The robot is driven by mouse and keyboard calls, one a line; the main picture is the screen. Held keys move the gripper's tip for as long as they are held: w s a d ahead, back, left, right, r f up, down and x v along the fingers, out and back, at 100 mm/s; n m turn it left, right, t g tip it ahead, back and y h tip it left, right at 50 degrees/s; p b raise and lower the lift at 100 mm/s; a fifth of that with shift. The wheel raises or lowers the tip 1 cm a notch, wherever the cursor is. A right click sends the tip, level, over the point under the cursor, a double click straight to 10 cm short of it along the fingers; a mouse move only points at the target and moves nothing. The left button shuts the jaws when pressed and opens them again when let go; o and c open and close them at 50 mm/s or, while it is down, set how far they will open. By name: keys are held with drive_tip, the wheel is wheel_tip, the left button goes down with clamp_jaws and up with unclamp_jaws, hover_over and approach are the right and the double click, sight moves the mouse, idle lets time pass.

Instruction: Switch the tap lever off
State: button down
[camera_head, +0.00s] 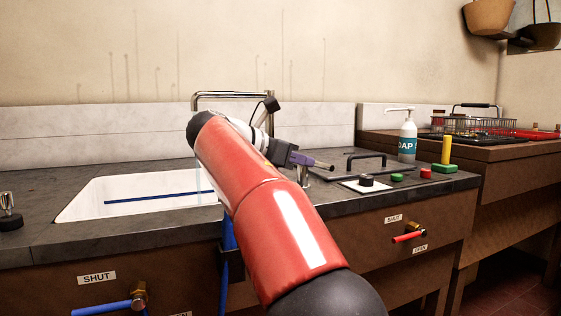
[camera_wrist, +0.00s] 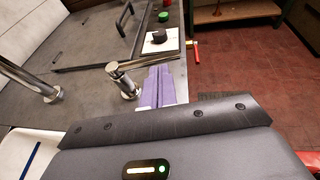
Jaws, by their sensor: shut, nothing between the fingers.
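The chrome tap has an arched spout (camera_head: 235,94) over the white sink. In the wrist view, a short chrome post (camera_wrist: 127,86) carries a slim tap lever (camera_wrist: 140,64) pointing right, roughly level. My gripper (camera_wrist: 157,72) has purple fingers that are shut and empty. The fingertips are close beside the post and lever; I cannot tell whether they touch. In the head view my gripper (camera_head: 312,162) is above the counter right of the sink, and my red arm hides part of the tap and sink. A faint vertical streak shows below the spout end.
The sink (camera_head: 90,197) is left. A dark board with a handle (camera_head: 366,157), a white card, small coloured items and a soap bottle (camera_head: 408,140) stand right. On the cabinet front are a blue-handled valve (camera_head: 105,306) and a red-handled valve (camera_head: 408,237), labelled SHUT and OPEN.

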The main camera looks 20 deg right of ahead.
sight(325, 165)
drive_tip(key=shift+x, duration=1.35)
drive_tip(key=shift+s+d, duration=0.1)
drive_tip(key=shift+s+d+r+n+t+y, duration=0.1)
drive_tip(key=shift+d+n+t+y, duration=0.15)
drive_tip(key=shift+n+t, duration=0.3)
drive_tip(key=shift+s+d+n+t+y, duration=0.1)
drive_tip(key=shift+d+n+t+y, duration=0.05)
drive_tip(key=shift+d+n+t, duration=0.35)
drive_tip(key=d+n+t+y+p, duration=0.1)
drive_tip(key=n+t, duration=0.1)
drive_tip(key=shift+d+r+t, duration=0.1)
drive_tip(key=shift+d+t, duration=0.15)
drive_tip(key=shift+t, duration=0.1)
drive_tip(key=shift+w+d+n+p, duration=0.1)
drive_tip(key=shift+d+n+p, duration=0.15)
drive_tip(key=shift+p, duration=0.3)
drive_tip(key=shift+w+d+p, duration=0.35)
drive_tip(key=shift+d+p, duration=0.45)
drive_tip(key=shift+p, duration=0.25)
drive_tip(key=shift+d, duration=0.1)
